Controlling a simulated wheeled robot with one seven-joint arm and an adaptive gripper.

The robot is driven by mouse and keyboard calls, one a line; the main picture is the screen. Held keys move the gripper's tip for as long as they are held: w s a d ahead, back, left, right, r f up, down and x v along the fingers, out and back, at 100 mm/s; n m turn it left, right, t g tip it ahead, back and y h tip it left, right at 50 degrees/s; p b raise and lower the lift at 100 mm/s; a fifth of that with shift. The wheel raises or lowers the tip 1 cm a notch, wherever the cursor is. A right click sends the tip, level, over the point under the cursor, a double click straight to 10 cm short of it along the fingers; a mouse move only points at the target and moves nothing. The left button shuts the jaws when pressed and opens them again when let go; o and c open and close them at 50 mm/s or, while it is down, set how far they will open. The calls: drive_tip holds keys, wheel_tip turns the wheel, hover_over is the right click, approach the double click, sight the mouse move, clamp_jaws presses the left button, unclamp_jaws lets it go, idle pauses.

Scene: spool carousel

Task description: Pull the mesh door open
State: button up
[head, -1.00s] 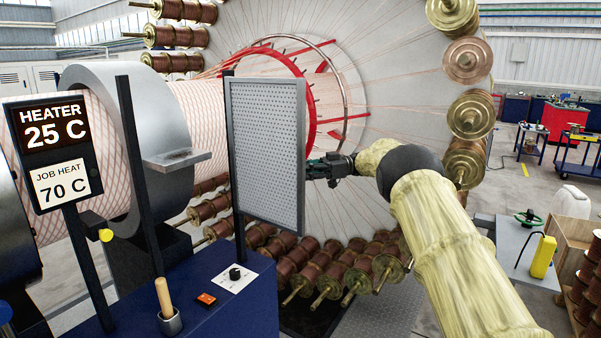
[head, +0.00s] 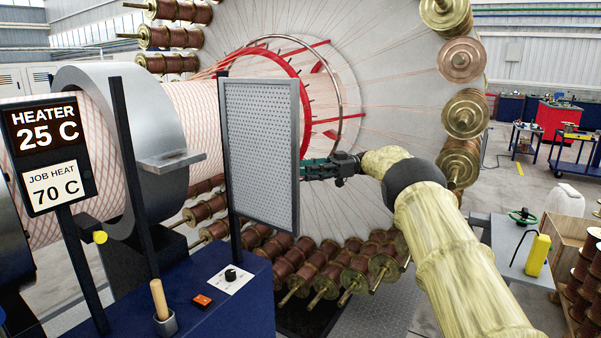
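The mesh door (head: 259,150) is a grey perforated panel in a metal frame, standing upright beside a dark post (head: 229,170) in the middle of the head view. My gripper (head: 306,171) is at the door's right edge, at about mid-height. Its dark green fingers reach left to the frame edge, and their tips are partly hidden there. I cannot tell whether they hold the edge or only touch it, nor any handle behind the panel.
Behind the door is the large spool carousel (head: 390,60) with a red ring and copper spools. The navy console (head: 230,310) with a heater display (head: 48,155) stands in front on the left. A grey table (head: 520,240) with a yellow bottle is at right.

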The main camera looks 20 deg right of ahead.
drive_tip(key=shift+w+d, duration=0.15)
drive_tip(key=shift+d, duration=1.5)
